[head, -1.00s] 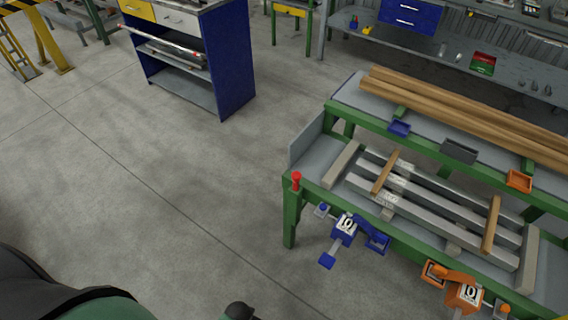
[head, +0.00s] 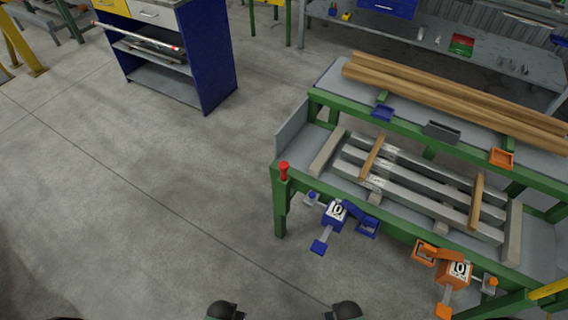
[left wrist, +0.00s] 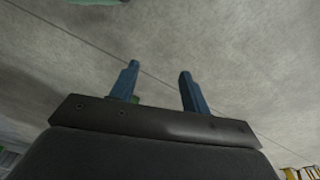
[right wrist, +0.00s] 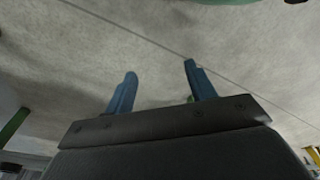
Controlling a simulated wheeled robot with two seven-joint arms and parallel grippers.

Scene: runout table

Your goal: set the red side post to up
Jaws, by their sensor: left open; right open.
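The red side post (head: 284,171) is a short red peg with a wider top at the near left corner of the green runout table (head: 281,214). It stands upright above the corner; how far it is raised I cannot tell. My left gripper (left wrist: 158,80) is open and empty over bare floor in the left wrist view. My right gripper (right wrist: 161,80) is open and empty over bare floor in the right wrist view. In the head view only dark arm parts show at the bottom edge, well away from the post.
A blue unit (head: 336,213) and an orange unit (head: 455,272) with levers stick out from the table's front. Metal bars and wooden strips lie on the table, with long timbers (head: 450,100) behind. A blue cabinet (head: 212,60) stands back left. The floor left of the table is clear.

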